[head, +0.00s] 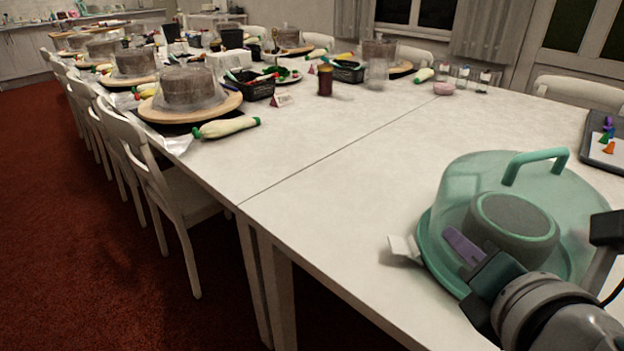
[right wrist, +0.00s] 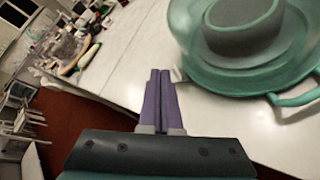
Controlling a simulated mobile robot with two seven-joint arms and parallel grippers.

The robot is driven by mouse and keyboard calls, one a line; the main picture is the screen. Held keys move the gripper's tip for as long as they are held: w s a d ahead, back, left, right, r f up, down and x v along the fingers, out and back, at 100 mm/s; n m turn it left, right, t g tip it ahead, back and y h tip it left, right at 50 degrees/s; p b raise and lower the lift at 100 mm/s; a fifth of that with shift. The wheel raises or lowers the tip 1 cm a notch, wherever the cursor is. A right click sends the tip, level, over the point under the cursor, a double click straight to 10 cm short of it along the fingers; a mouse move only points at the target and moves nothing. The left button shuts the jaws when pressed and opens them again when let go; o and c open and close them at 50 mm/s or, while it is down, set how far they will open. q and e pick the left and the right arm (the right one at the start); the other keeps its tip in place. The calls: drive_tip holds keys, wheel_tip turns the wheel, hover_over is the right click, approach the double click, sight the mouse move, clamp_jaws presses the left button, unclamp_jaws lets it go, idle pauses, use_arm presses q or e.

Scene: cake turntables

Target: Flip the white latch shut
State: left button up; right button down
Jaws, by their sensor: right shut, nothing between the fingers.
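The white latch (head: 404,248) sticks outward from the left rim of the green cake carrier and looks folded out. The carrier has a teal base (head: 425,250) and a see-through green dome (head: 463,180) with a handle (head: 537,160) on top. A dark grey cake shows inside. My right gripper (head: 452,237) is shut and empty, its purple fingers in front of the dome, a little right of the latch. In the right wrist view the shut fingers (right wrist: 160,76) point toward the table beside the carrier (right wrist: 240,82). A small pale piece by the fingertips may be the latch. My left gripper is not in view.
The white table (head: 340,190) is clear left of the carrier. A dark tray (head: 600,150) with small coloured pieces lies at the right edge. Several covered cakes on turntables, piping bags and black baskets stand farther back. White chairs (head: 175,200) line the left side.

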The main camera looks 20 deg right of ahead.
sight(391, 272)
drive_tip(key=f+n+b, duration=0.1)
drive_tip(key=f+b, duration=0.1)
drive_tip(key=f, duration=0.1)
drive_tip(key=w+a+f+n+y+b, duration=0.1)
drive_tip(key=f+n+b, duration=0.1)
drive_tip(key=f, duration=0.2)
drive_tip(key=f+n+t+b, duration=0.1)
drive_tip(key=f+n+b, duration=0.1)
drive_tip(key=f+b, duration=0.1)
drive_tip(key=shift+w+a+f, duration=0.15)
drive_tip(key=shift+a+f, duration=0.05)
drive_tip(key=shift+a, duration=0.15)
drive_tip(key=shift+a+f+n+y+b, duration=0.2)
drive_tip(key=shift+f+n+y+b, duration=0.15)
drive_tip(key=shift+n, duration=0.25)
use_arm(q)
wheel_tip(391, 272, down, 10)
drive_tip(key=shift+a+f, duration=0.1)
use_arm(e)
drive_tip(key=b+x, duration=0.2)
drive_tip(key=x, duration=0.8)
drive_tip(key=shift+w+r, duration=0.15)
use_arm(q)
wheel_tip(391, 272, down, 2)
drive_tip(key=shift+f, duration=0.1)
use_arm(e)
drive_tip(key=shift+r, duration=0.1)
